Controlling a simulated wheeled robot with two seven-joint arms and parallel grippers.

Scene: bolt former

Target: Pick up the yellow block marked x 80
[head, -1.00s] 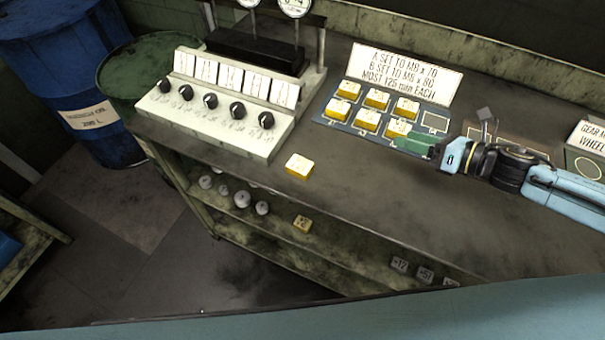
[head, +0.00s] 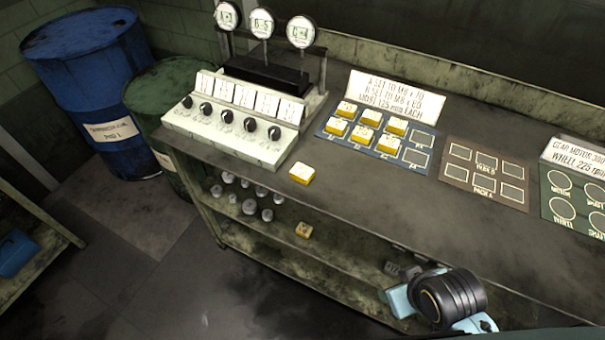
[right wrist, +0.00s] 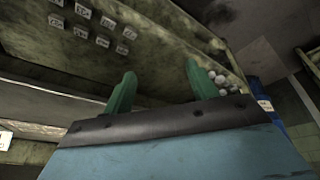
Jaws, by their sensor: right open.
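A yellow block (head: 303,230) lies on the lower shelf. Another yellow block (head: 301,173) lies on the tabletop near its front edge. Several more yellow blocks (head: 362,135) sit on the blue mat (head: 413,159). Their marks are too small to read, so I cannot tell which is x 80. My right gripper (right wrist: 160,70) is open and empty in the right wrist view, its green fingers apart. In the head view its light blue body shows at the bench's front, to the right of the shelf block; its fingers are hidden there. My left gripper is not in view.
Grey marked blocks (right wrist: 82,31) and pale round pieces (head: 249,206) are on the lower shelf. The tabletop edge overhangs this shelf. A knob panel (head: 235,130) stands at the left of the bench. Drums (head: 95,90) stand beyond it. The floor in front is clear.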

